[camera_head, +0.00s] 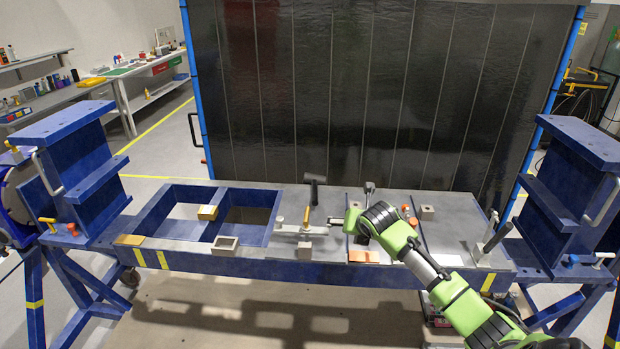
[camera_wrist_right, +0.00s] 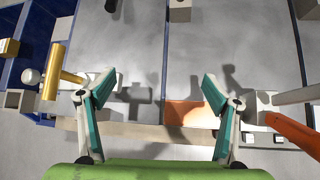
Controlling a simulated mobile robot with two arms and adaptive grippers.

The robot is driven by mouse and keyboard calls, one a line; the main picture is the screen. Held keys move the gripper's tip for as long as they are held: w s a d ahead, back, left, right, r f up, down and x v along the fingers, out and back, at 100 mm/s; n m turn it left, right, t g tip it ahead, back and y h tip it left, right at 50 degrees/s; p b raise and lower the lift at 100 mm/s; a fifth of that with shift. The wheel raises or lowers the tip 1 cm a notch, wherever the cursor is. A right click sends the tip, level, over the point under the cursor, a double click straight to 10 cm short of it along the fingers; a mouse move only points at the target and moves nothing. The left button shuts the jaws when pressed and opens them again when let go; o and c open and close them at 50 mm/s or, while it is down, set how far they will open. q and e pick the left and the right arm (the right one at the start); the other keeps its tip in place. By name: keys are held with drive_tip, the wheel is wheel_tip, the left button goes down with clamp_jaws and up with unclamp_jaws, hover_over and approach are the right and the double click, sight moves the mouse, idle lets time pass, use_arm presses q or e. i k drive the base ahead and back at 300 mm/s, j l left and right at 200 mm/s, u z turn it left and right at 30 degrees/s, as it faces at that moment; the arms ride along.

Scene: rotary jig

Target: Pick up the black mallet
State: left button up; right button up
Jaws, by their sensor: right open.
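The black mallet (camera_head: 315,181) is on the grey bench top near its far edge, in the middle of the head view, with its head away from me and its handle toward me. A dark rounded end at the top edge of the right wrist view (camera_wrist_right: 111,5) looks like its handle; the rest is out of that frame. My right gripper (camera_wrist_right: 157,90) is open and empty, with its two teal-padded fingers wide apart over the bench. In the head view, it is nearer to me than the mallet and to its right (camera_head: 338,222). My left gripper is not in view.
A gold cylinder (camera_wrist_right: 56,70) stands out left of my right gripper. An orange block (camera_wrist_right: 190,113) lies below the fingers. Small grey blocks (camera_head: 427,212) sit around the bench. Open blue-framed bays (camera_head: 278,228) lie left of the mallet. A dark panel (camera_head: 340,100) stands behind.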

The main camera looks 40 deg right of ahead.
sight(315, 180)
drive_tip(key=i+l, duration=0.2)
drive_tip(key=i, duration=0.25)
drive_tip(key=i+l, duration=0.25)
drive_tip(key=i, duration=0.25)
